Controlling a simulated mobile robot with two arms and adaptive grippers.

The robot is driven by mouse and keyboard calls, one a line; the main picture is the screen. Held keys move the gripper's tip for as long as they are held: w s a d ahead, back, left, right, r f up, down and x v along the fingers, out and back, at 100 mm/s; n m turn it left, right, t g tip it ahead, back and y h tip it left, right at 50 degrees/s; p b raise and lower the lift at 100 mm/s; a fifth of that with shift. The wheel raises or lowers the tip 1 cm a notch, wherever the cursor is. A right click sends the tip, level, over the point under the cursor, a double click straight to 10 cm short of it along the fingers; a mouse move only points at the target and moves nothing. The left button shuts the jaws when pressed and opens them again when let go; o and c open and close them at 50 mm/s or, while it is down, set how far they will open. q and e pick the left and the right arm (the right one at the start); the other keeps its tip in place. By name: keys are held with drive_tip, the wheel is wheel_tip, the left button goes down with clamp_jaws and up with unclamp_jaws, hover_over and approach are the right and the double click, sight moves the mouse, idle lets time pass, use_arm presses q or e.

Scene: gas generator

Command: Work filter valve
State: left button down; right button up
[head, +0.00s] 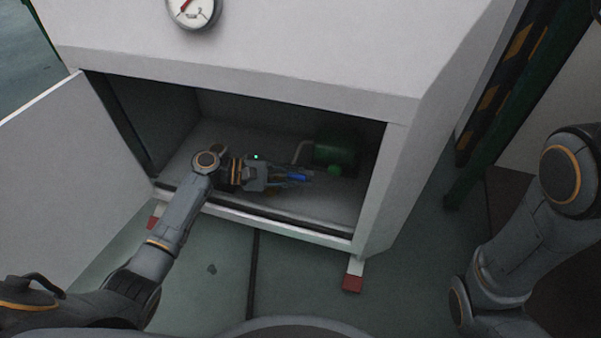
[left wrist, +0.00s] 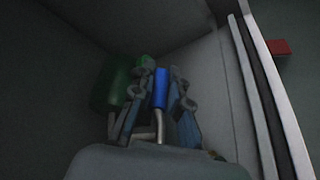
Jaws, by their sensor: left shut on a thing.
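The filter valve's blue handle (head: 298,178) is inside the open cabinet, low down beside a green cylinder (head: 335,152). My left gripper (head: 295,177) reaches into the cabinet from the left and is shut on the blue handle. In the left wrist view the blue handle (left wrist: 160,88) stands between the two fingers, with a bent metal pipe (left wrist: 158,128) below it. The green cylinder (left wrist: 115,88) is to its left in that view. The fingers partly hide the handle. My right gripper is not in view; only its arm shows at the right.
The grey cabinet (head: 250,85) has its door (head: 70,185) swung open to the left and a sill (head: 290,232) along the bottom of the opening. A gauge (head: 193,10) is on the top front. A dark green post (head: 480,165) stands at the right. The cabinet's feet are red.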

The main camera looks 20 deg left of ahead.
sight(299, 176)
use_arm(q)
drive_tip(key=shift+s+f+g, duration=0.1)
drive_tip(key=shift+s+g, duration=0.1)
drive_tip(key=shift+g, duration=0.1)
drive_tip(key=c, duration=1.3)
unclamp_jaws()
wheel_tip(299, 176, up, 10)
drive_tip(key=shift+r, duration=0.1)
